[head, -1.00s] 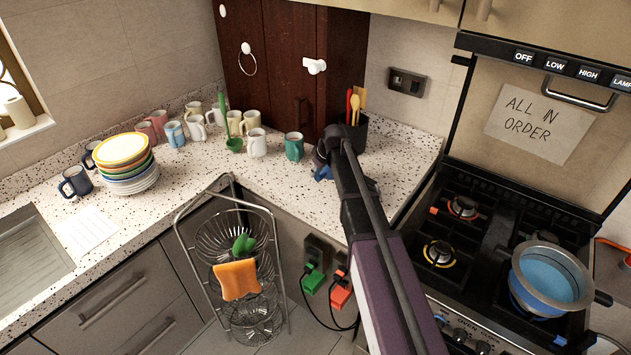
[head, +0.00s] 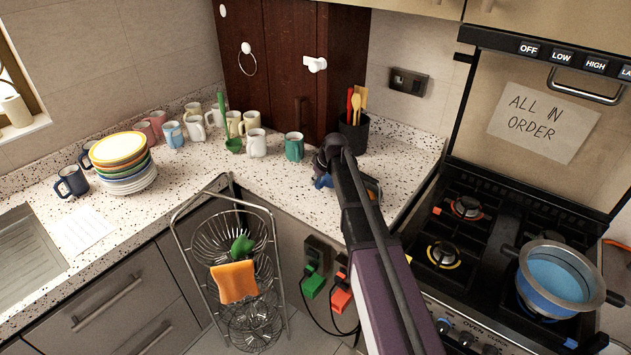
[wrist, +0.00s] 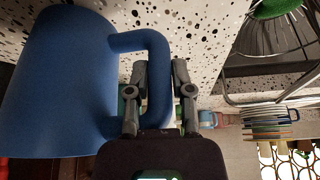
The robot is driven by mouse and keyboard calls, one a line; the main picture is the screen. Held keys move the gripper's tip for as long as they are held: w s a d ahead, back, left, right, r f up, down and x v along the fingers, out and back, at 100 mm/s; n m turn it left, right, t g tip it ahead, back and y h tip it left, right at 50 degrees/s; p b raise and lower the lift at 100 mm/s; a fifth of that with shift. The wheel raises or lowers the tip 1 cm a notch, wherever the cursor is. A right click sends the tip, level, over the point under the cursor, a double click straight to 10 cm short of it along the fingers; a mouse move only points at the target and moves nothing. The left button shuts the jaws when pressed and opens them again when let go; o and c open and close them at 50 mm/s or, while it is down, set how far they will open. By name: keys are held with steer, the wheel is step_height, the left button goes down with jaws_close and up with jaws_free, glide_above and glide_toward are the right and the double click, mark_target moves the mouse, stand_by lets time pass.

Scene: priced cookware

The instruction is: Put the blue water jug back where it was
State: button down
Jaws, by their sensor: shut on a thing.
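The blue water jug (wrist: 60,80) fills the left of the wrist view, with its handle to the right. My gripper (wrist: 160,75) is shut on the jug's handle, with a finger on either side of it. In the head view a small blue part of the jug (head: 322,181) shows at the end of my arm, over the counter corner in front of the dark wooden cabinet. My arm hides most of the jug there. I cannot tell whether its base touches the counter.
A green mug (head: 294,147) and a black utensil pot (head: 354,132) stand close by. Several mugs and a plate stack (head: 122,165) are farther left. The stove with a blue pot (head: 556,278) is at right. A wire rack (head: 232,262) stands before the counter.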

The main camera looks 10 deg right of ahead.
steer(key=shift+f, duration=0.2)
steer(key=c, duration=0.5)
jaws_free()
steer(key=shift+r, duration=0.1)
steer(key=shift+r, duration=0.1)
steer(key=p+v, duration=1.1)
steer(key=v, duration=0.1)
stand_by(0.7)
